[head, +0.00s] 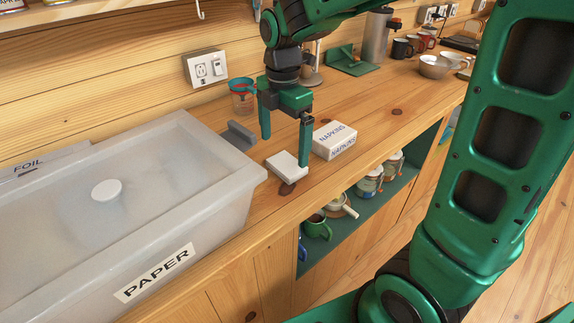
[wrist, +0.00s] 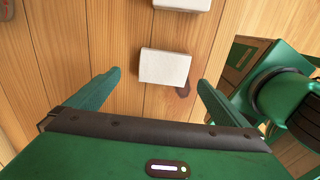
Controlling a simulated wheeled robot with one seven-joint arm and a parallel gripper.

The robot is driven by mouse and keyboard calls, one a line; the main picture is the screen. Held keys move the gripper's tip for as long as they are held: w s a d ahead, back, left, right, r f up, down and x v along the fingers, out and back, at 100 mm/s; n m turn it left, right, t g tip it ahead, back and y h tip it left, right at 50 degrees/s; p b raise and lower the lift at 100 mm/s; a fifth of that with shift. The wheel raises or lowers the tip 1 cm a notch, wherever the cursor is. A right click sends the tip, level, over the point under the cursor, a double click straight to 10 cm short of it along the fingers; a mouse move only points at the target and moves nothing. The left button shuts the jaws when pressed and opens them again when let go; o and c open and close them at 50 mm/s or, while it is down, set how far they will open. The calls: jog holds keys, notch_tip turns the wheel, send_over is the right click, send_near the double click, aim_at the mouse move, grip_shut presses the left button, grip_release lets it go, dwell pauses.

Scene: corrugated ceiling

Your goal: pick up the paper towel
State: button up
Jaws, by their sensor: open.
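A plain white flat block (head: 285,168), which looks like the folded paper towel, lies on the wooden counter near its front edge. It also shows in the wrist view (wrist: 165,67), ahead of and between my fingertips. My gripper (head: 285,152) points down just behind and above the block.
A white napkins box (head: 334,140) lies close to the right. A grey block (head: 239,135) and a cup (head: 242,98) are to the left. A large translucent paper bin (head: 215,205) fills the counter's left. The counter's front edge is near, above an open shelf (head: 356,200).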

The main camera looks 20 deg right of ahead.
aim_at(286, 163)
jog(key=shift+s+d+f, duration=0.1)
jog(key=shift+d+f, duration=0.05)
jog(key=shift+f, duration=1.2)
jog(key=shift+d+f, duration=0.15)
jog(key=shift+f, duration=1.15)
jog(key=shift+c, duration=0.6)
jog(key=c, duration=1.1)
